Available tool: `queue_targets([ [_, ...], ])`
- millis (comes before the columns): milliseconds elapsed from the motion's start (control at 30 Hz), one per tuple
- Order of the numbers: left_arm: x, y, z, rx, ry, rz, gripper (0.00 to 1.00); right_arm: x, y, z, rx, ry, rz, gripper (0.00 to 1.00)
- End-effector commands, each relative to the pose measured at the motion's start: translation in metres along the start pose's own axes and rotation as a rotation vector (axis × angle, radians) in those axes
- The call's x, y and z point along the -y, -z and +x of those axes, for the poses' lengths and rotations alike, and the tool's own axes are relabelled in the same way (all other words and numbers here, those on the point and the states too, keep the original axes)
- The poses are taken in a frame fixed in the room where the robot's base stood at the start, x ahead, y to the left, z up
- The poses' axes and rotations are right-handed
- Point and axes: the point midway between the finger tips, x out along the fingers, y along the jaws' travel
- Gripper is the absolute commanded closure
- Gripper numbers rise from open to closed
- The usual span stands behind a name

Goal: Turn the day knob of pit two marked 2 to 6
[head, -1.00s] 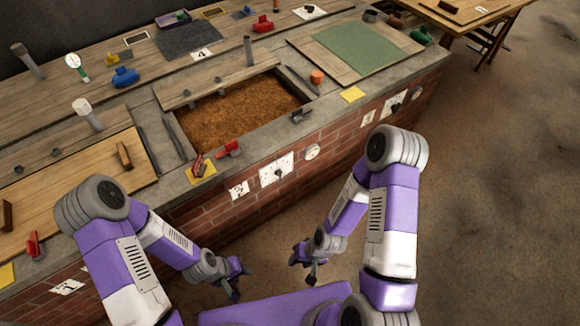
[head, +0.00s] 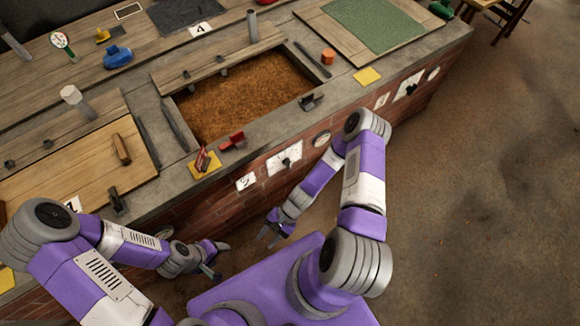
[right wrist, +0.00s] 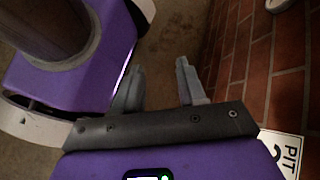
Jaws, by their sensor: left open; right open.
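The day knob (head: 286,161) of pit two is a small black knob on a white dial plate (head: 274,166) on the brick front. A white plate marked 2 (head: 246,181) is just left of it; its PIT lettering shows at the lower right of the right wrist view (right wrist: 286,150). The knob's pointer reading is too small to tell. My right gripper (head: 272,236) is open and empty, below the dial and apart from the wall. Its spread fingers show in the right wrist view (right wrist: 160,82). My left gripper (head: 216,266) is open and empty, lower left.
Above the dial is an open pit of brown grain (head: 245,97). A round gauge (head: 322,139) is right of the dial. Open floor (head: 480,200) is at the right.

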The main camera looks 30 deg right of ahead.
Motion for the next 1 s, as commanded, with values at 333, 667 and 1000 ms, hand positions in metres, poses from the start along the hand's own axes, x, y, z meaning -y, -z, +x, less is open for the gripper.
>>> queue_targets([
  [333, 0.004, 0.001, 0.011, -0.001, 0.0, -0.001, 0.41, 0.071, 0.128, -0.046, 0.32, 1.006, 0.701, 0.6],
  [667, 0.006, 0.001, 0.015, -0.001, 0.0, -0.001, 0.41, 0.011, 0.239, -0.136, 0.242, 1.678, 0.927, 0.6],
  [1000, 0.01, 0.002, 0.027, -0.001, 0.0, -0.001, 0.41, 0.04, 0.265, -0.144, 0.231, 1.717, 0.934, 0.6],
])
